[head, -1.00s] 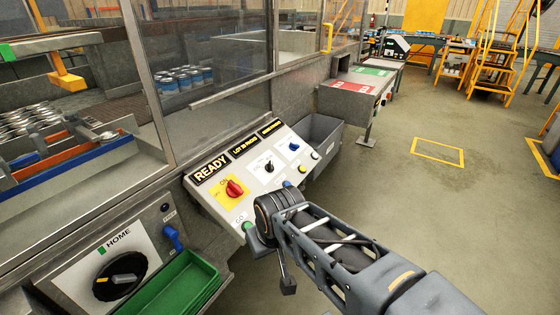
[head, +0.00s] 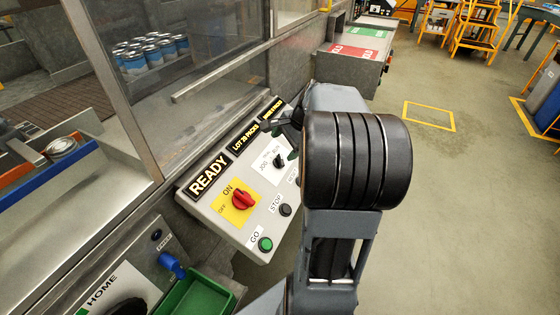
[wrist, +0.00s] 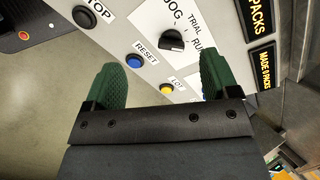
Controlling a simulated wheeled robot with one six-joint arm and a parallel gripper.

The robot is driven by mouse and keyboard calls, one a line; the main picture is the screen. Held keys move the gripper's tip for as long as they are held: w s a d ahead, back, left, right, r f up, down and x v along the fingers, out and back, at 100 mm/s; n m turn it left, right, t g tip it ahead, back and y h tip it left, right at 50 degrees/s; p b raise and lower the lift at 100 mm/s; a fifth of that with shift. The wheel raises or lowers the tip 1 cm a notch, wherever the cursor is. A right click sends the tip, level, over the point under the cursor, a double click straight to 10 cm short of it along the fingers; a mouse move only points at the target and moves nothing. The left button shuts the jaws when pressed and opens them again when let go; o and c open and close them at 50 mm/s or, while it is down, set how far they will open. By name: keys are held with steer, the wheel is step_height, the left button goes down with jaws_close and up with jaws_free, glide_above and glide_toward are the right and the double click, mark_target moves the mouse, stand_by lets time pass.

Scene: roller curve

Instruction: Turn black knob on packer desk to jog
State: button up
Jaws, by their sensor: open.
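The black knob (wrist: 171,41) sits on a white plate marked JOG, TRIAL and RUN, on the sloped desk panel (head: 222,217). The knob also shows in the head view (head: 280,160), just left of my arm. I cannot tell for sure which mark it points at. My gripper (wrist: 162,82) is open and empty, with green fingers spread wide. In the wrist view, the knob lies beyond the fingertips and between their lines, nearer the right finger. It appears untouched. In the head view, my arm hides the panel's right part and most of the gripper.
A blue RESET button (wrist: 134,60) and a yellow button (wrist: 166,88) lie near the knob. The panel also has a red ON/OFF switch (head: 243,200), a black STOP button (head: 285,210) and a green GO button (head: 265,244). A glass guard frame (head: 110,85) stands behind.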

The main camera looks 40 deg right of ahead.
mark_target(282, 159)
steer(key=d+f+m, duration=0.2)
steer(key=d+m, duration=0.2)
steer(key=d, duration=0.2)
steer(key=shift+t, duration=0.4)
steer(key=x, duration=1.3)
steer(key=shift+w+r+b, duration=0.15)
steer(key=shift+w+b, duration=0.15)
steer(key=shift+w, duration=0.05)
steer(key=c, duration=0.9)
